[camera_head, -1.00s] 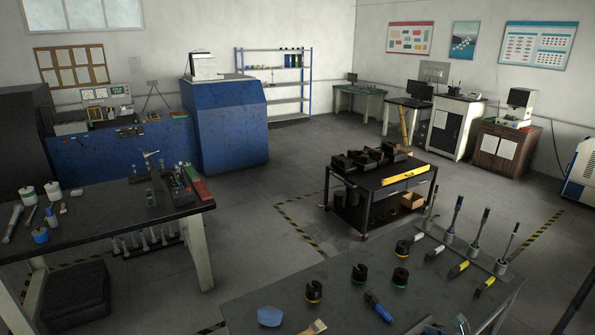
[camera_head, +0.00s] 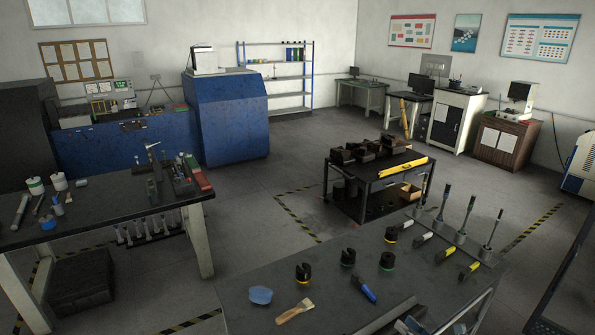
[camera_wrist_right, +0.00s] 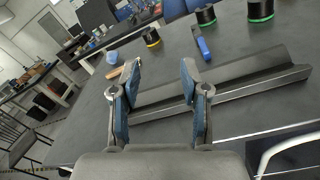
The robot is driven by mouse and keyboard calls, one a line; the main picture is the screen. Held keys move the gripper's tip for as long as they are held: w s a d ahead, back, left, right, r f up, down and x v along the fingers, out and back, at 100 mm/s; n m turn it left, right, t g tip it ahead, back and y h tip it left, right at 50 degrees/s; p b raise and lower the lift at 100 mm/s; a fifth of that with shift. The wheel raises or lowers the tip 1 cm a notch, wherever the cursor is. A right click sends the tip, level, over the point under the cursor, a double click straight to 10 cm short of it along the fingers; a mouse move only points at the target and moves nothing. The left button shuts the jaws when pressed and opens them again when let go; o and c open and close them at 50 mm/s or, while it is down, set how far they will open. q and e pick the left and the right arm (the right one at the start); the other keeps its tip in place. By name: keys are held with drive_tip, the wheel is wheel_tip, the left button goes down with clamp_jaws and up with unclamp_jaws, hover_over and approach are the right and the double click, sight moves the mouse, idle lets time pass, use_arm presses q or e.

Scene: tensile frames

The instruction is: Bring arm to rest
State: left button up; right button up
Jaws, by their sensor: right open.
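My right gripper (camera_head: 410,326) shows only in part at the bottom edge of the head view, over the near grey table (camera_head: 335,262). In the right wrist view its two blue-padded fingers (camera_wrist_right: 159,82) stand wide apart with nothing between them. A long grey angled rail (camera_wrist_right: 230,84) lies on the table beyond the fingers and crosses behind the right one. The rail's end also shows at the bottom of the head view (camera_head: 388,317). Whether the fingers touch the rail I cannot tell. My left gripper is not in view.
On the near table are a brush (camera_head: 295,311), a blue lump (camera_head: 260,295), a blue-handled tool (camera_head: 363,289), several black slotted pieces (camera_head: 303,273) and upright rods (camera_head: 466,213) along the far right edge. A black cart (camera_head: 372,185) stands beyond, with open floor around it.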

drive_tip(key=s+d+f+m+h, duration=0.2)
drive_tip(key=s+f+m+h, duration=0.35)
drive_tip(key=m, duration=0.85)
drive_tip(key=s+d+f+m+h, duration=0.1)
drive_tip(key=s+f+m+h, duration=0.2)
drive_tip(key=s+m+h, duration=0.8)
drive_tip(key=s+a+f+m+g+y, duration=0.45)
drive_tip(key=s+a+f+g, duration=0.2)
drive_tip(key=s, duration=0.25)
drive_tip(key=s+a+f+m+g+y, duration=0.3)
drive_tip(key=s+a+f+m+g, duration=0.25)
drive_tip(key=s+f, duration=0.3)
wheel_tip(320, 180, down, 24)
drive_tip(key=s, duration=0.2)
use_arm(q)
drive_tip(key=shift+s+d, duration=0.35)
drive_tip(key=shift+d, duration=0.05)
use_arm(e)
drive_tip(key=s+d+f+g, duration=0.2)
drive_tip(key=s+d+f, duration=0.1)
drive_tip(key=s+f, duration=1.4)
drive_tip(key=shift+s+f, duration=0.3)
drive_tip(key=shift+s, duration=0.05)
drive_tip(key=shift+s+d, duration=0.1)
